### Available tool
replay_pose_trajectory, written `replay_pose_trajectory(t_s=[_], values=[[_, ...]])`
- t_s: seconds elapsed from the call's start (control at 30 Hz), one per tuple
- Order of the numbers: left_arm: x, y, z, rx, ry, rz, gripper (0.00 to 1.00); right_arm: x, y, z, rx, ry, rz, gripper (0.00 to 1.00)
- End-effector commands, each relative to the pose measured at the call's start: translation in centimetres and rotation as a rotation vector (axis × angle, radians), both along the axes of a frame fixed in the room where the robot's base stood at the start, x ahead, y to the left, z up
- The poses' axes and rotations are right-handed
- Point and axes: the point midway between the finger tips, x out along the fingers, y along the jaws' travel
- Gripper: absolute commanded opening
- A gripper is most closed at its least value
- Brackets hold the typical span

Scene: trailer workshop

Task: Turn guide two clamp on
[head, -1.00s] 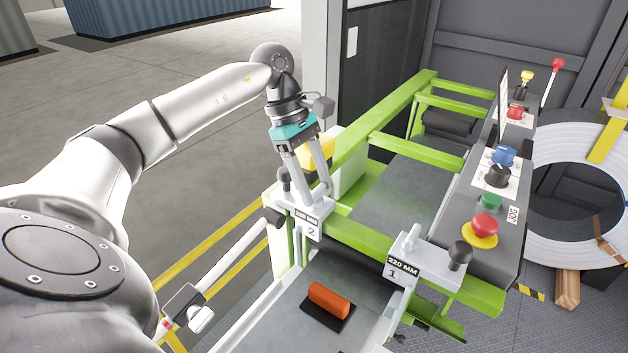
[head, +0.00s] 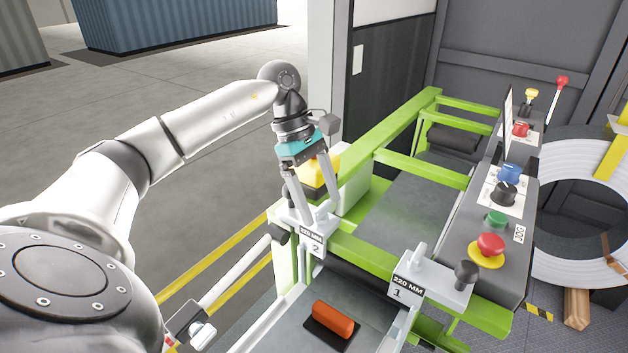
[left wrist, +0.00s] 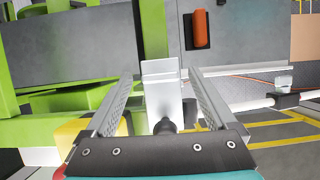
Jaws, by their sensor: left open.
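Guide two (head: 311,244) is a pale grey block labelled "220 MM 2" at the left end of the green crossbar. My left gripper (head: 316,212) is over it, pointing down, with its fingers apart. In the left wrist view the pale block of guide two (left wrist: 161,85) lies between the open fingers (left wrist: 165,90). Its dark clamp knob (left wrist: 166,126) shows close to the gripper's palm, between the finger bases. In the head view the fingers mostly hide this knob. I cannot tell whether a finger touches it. My right gripper is not in view.
Guide one (head: 428,283), labelled "220 MM 1", has a black knob (head: 466,273) and stands to the right. An orange cylinder (head: 333,319) lies on the bed below. A control panel (head: 470,225) with coloured buttons is at right. Yellow floor lines run at left.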

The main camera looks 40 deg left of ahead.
Motion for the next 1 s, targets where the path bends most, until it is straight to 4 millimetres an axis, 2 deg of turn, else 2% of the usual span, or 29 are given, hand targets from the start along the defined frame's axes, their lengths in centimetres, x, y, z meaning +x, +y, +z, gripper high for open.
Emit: replay_pose_trajectory(t_s=[0.17,0.5,0.7,0.83,1.0], values=[[0.0,0.9,2.2,0.002,-0.006,0.004,0.90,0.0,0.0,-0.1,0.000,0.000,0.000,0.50],[-0.2,3.5,8.7,-0.001,-0.007,0.003,0.90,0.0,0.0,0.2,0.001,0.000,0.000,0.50],[-0.4,4.8,11.9,-0.001,-0.006,0.000,0.90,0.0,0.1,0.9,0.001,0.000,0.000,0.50],[-0.5,5.4,13.3,0.001,-0.003,0.001,0.90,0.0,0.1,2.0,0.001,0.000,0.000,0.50],[-0.5,5.7,14.0,0.000,-0.002,0.001,0.90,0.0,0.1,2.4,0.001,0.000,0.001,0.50]])
